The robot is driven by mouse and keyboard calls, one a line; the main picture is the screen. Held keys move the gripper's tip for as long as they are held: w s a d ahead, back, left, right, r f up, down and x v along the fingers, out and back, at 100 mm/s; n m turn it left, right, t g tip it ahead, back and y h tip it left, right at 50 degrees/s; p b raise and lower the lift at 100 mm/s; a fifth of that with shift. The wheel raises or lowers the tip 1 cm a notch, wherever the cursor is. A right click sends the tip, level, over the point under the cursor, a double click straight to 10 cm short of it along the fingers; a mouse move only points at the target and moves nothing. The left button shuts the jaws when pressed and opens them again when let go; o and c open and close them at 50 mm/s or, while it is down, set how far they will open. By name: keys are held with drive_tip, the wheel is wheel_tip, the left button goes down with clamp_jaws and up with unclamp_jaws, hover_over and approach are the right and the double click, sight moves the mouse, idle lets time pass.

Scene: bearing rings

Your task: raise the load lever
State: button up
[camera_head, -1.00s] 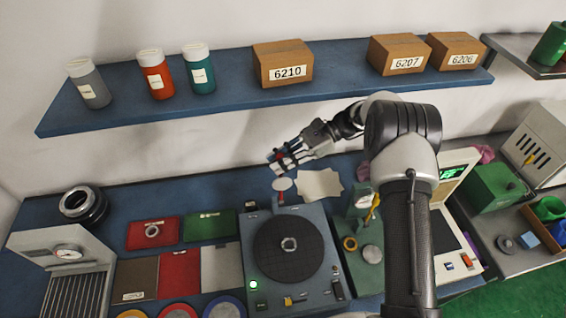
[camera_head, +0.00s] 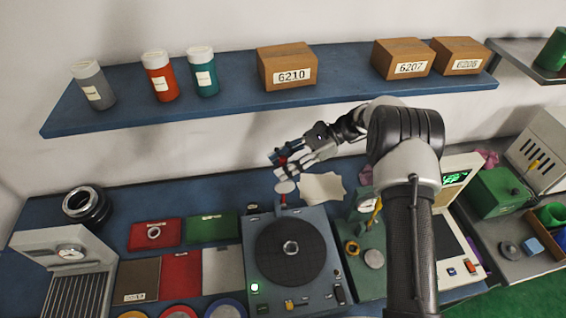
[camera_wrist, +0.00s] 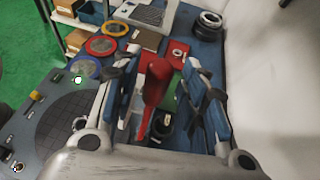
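The load lever is red and stands at the back of the grey turntable machine (camera_head: 328,252). Its red lower part (camera_head: 283,198) shows below a pale round disc in the head view. In the wrist view the red lever (camera_wrist: 156,80) stands between my two fingers, nearer the left one. My gripper (camera_head: 282,164) is at the lever's upper end in the head view, and it also shows in the wrist view (camera_wrist: 162,95). The fingers are apart, with a gap beside the lever on the right. The lever's top is mostly hidden by my fingers in the head view.
A green gauge stand (camera_head: 362,255) is right of the machine. Red (camera_head: 172,232) and green (camera_head: 208,230) trays lie to its left. A blue shelf (camera_head: 230,108) with bottles and boxes hangs above my gripper. A pale sheet (camera_head: 322,188) lies to the right of the lever.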

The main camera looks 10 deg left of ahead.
drive_tip(key=w+d, duration=0.5)
drive_tip(key=d, duration=0.7)
drive_tip(key=shift+w+r, duration=0.25)
drive_tip(key=shift+w, duration=0.05)
